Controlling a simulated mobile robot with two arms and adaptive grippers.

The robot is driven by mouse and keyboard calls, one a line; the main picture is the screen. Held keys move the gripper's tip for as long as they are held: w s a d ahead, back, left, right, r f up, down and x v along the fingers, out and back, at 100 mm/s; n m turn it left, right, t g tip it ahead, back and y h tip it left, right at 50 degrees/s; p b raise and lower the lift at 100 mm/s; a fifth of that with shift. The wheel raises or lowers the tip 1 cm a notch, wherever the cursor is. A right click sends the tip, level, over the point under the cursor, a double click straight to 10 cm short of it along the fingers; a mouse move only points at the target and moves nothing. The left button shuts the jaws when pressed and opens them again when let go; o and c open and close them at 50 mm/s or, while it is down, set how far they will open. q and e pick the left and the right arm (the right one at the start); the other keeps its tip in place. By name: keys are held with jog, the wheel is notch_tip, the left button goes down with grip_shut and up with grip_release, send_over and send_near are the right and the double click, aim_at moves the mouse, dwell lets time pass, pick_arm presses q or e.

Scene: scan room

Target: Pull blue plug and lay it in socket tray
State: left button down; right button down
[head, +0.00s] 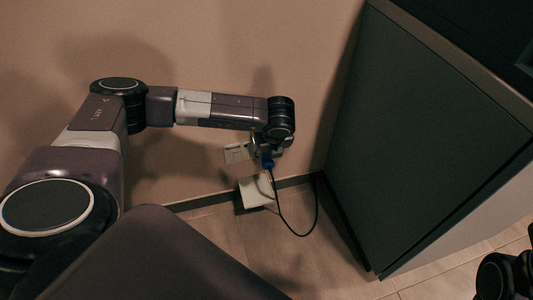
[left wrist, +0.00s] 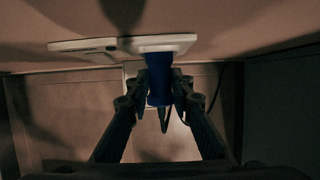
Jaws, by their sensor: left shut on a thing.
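The blue plug (head: 267,160) is at the wall socket plate (head: 236,152), with a dark cable hanging from it. My left gripper (left wrist: 159,88) is shut on the plug, which also shows between its fingers in the left wrist view (left wrist: 159,78). The plug's upper end meets a white part of the socket plate (left wrist: 85,45); its prongs are hidden, so I cannot tell how far in it sits. A white tray (head: 254,192) is low by the wall below the plug. Part of my right arm's end (head: 504,276) shows at the lower right; its fingers are not clear.
A large dark cabinet (head: 420,130) stands right of the socket. The cable (head: 301,235) loops down over the tiled floor (head: 225,235) and back up toward the cabinet's base. A dark skirting runs along the wall. Some floor in front is clear.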

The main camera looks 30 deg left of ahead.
pick_arm(q)
jog(key=shift+s+d, duration=0.15)
jog(key=shift+s+d+p, duration=0.4)
jog(key=shift+s+d, duration=1.1)
jog(key=shift+d, duration=0.25)
jog(key=shift+r, duration=0.1)
